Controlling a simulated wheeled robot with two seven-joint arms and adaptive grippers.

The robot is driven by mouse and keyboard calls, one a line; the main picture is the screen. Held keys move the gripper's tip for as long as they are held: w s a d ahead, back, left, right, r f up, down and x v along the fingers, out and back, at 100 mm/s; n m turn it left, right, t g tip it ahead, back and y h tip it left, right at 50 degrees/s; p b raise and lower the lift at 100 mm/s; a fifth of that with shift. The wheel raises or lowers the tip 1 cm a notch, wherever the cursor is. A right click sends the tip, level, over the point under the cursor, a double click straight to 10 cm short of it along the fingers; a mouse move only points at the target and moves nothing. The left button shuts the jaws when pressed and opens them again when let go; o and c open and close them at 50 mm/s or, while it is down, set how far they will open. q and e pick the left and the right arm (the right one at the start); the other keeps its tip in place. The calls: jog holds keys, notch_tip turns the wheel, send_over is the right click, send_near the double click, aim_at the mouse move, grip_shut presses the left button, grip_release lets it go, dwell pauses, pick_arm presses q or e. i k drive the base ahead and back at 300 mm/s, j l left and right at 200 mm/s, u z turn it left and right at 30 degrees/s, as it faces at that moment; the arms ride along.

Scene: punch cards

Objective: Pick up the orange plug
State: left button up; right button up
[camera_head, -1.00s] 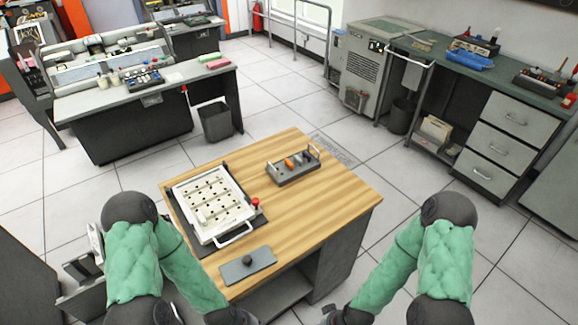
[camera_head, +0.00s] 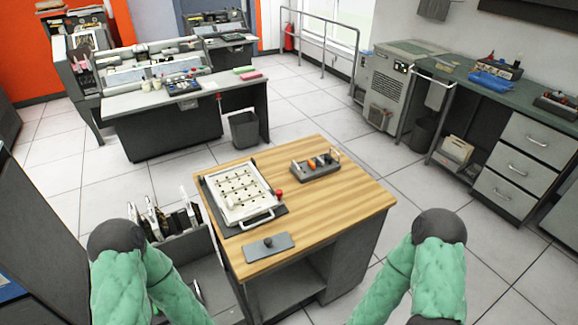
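The orange plug (camera_head: 311,163) stands in a small grey holder (camera_head: 299,178) on the wooden-topped table (camera_head: 335,205). The holder sits toward the table's far right side. Other small pieces, some pale and some dark, stand beside the plug in the holder. My two green-sleeved arms show at the bottom left and bottom right. Both arms are short of the table's top in the picture. Both grippers are below the frame, so their state is hidden. Nothing of mine touches the plug.
A grey plate (camera_head: 268,247) with a dark knob lies at the front. A rack (camera_head: 180,247) stands left of the table. Bare wood surrounds the holder.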

aim_at(309, 164)
jog(key=i+l+u, duration=0.25)
jog(key=l+u, duration=0.55)
jog(key=l, duration=0.2)
jog(key=i, duration=0.05)
